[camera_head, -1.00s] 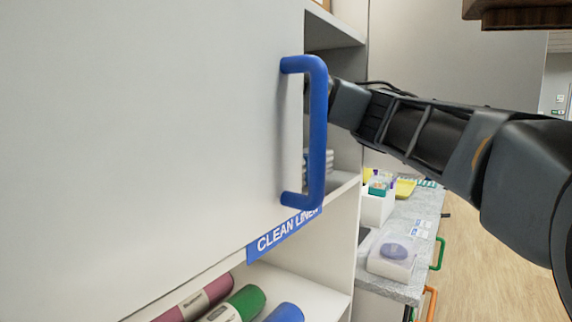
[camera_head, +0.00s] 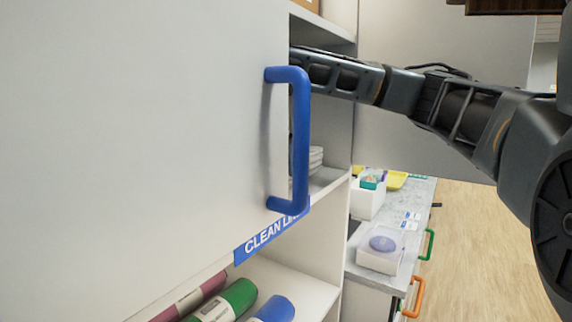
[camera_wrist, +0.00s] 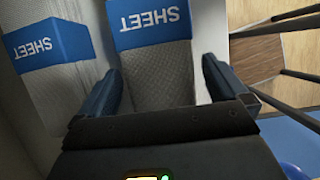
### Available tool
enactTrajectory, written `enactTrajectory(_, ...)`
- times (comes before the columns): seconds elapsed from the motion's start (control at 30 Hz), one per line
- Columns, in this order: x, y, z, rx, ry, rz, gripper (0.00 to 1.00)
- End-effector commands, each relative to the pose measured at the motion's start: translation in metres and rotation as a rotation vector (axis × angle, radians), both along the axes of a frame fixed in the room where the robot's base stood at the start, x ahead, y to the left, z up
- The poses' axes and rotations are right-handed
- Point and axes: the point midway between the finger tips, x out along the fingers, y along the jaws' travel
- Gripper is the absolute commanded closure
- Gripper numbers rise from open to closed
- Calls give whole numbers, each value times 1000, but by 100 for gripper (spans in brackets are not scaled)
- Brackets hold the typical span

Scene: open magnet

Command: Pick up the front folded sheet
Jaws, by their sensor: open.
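In the wrist view a grey-white textured folded sheet (camera_wrist: 158,75) with a blue band reading SHEET lies between the two fingers of my gripper (camera_wrist: 160,66). The gripper is open, with one dark blue finger on each side of this sheet. I cannot tell whether the fingers touch it. A second folded sheet (camera_wrist: 72,98) with a blue SHEET band lies to its left. In the head view my gripper is hidden behind the white cabinet door, and my arm reaches into the cabinet.
Coloured rolls (camera_head: 236,296) lie on the lower shelf. A counter (camera_head: 412,215) with boxes stands to the right.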

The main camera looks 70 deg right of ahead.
Motion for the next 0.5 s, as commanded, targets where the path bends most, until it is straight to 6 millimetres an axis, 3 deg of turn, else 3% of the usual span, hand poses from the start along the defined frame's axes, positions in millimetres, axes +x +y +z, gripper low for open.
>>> enactTrajectory(0.17, -2, -10, 1, 0, -1, -2, 0)
enactTrajectory(0.37, -10, -42, 1, 2, -1, -5, 0)
enactTrajectory(0.5, -11, -46, -17, 4, 0, -1, 0)
